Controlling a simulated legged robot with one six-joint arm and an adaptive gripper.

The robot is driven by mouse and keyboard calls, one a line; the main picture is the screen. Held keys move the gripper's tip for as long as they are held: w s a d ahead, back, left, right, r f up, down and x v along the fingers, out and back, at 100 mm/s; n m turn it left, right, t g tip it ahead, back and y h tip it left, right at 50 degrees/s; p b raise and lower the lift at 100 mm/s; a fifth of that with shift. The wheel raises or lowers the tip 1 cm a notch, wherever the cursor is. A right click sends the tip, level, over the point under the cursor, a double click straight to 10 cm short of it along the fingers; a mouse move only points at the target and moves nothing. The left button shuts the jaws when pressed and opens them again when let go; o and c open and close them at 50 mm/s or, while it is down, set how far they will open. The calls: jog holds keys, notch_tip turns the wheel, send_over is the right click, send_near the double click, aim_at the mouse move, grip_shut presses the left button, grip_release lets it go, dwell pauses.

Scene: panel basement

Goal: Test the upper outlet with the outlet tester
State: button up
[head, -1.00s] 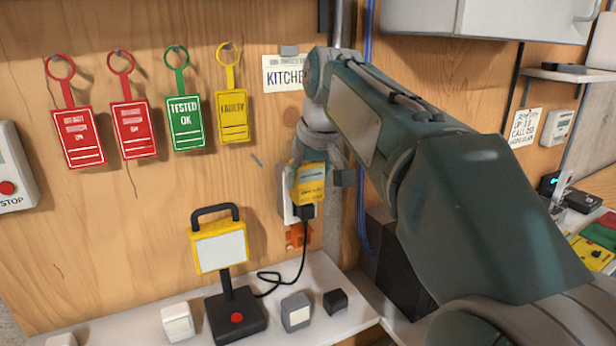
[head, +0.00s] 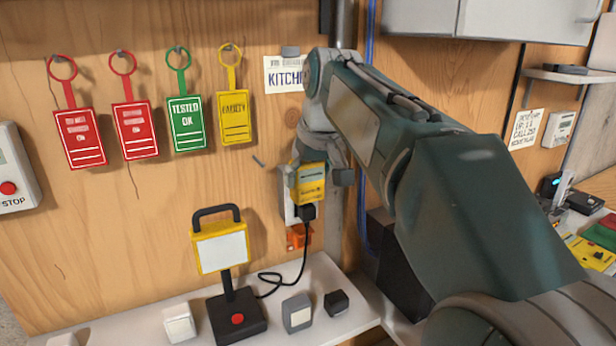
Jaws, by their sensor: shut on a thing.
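The yellow outlet tester (head: 312,184) is in front of the white outlet plate (head: 291,207) on the wooden wall. My gripper (head: 312,172) is shut on the tester from above. The tester covers most of the plate, so I cannot tell whether its prongs are in the upper outlet. A black plug (head: 307,212) with a cord is just below the tester, at the lower part of the plate. The cord runs down to the yellow work lamp (head: 221,249) on the shelf.
Two red tags (head: 79,138), a green tag (head: 187,123) and a yellow tag (head: 235,117) hang on the wall at left. Small boxes (head: 297,313) stand on the white shelf (head: 353,316). A blue cable (head: 363,200) runs down beside the outlet.

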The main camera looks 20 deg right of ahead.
jog(key=shift+w, duration=0.1)
jog(key=o, duration=1)
jog(key=v, duration=0.7)
jog(key=s+f+m+t, duration=0.1)
jog(key=s+f+m, duration=0.1)
jog(key=s+f, duration=1.9)
notch_tip(320, 180, down, 4)
jog(key=shift+s+a+h, duration=0.2)
jog(key=shift+s+h, duration=0.1)
jog(key=shift+h, duration=0.1)
